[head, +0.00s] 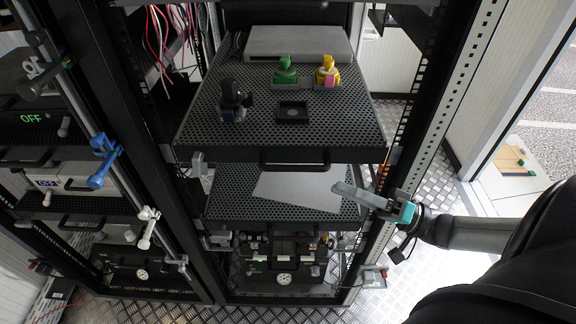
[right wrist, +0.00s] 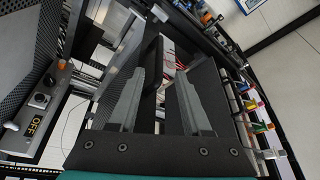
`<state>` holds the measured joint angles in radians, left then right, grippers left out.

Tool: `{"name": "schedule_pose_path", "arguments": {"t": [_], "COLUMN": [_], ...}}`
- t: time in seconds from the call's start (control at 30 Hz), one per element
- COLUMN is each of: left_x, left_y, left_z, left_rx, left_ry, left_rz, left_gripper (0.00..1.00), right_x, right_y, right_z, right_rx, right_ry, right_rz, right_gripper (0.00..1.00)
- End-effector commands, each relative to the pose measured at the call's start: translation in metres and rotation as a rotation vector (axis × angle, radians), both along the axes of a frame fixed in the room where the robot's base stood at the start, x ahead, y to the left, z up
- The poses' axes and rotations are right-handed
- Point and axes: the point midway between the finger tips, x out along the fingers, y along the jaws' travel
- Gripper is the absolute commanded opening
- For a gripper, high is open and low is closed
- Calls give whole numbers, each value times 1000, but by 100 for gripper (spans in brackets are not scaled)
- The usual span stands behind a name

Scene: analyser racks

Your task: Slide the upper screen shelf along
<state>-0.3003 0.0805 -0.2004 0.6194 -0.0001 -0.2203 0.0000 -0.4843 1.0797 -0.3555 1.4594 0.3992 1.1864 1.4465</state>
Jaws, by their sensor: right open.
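The upper screen shelf (head: 260,135) is a black perforated tray in the middle rack in the head view. It has a dark bar handle (head: 295,165) at its front edge. My right gripper (head: 348,192) is open, below and to the right of that handle and apart from it in the head view. In the right wrist view the two grey fingers (right wrist: 158,85) are spread, with a dark upright bar seen between them; I cannot tell its distance. My left gripper is not in view.
The shelf carries a green knob piece (head: 286,72), a yellow one (head: 327,72), a black device (head: 232,100) and a small square frame (head: 293,112). A lower perforated shelf (head: 235,207) holds a grey plate (head: 300,190). Rack posts (head: 432,110) stand close to my right arm.

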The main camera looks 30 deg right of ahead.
Motion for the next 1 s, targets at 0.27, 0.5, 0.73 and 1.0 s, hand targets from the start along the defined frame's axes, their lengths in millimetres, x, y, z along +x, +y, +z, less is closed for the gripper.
{"name": "schedule_pose_path", "arguments": {"t": [0.27,0.5,0.73,1.0], "left_x": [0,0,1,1], "left_y": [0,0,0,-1], "left_z": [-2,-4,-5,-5], "left_rx": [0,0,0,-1], "left_ry": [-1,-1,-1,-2], "left_rz": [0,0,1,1], "left_gripper": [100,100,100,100], "right_x": [46,77,91,92], "right_y": [39,65,76,78], "right_z": [13,22,25,25], "right_rx": [1,-1,-4,-4], "right_ry": [-5,-4,0,0], "right_rz": [0,0,-1,-1], "right_gripper": [48,48,48,48]}}
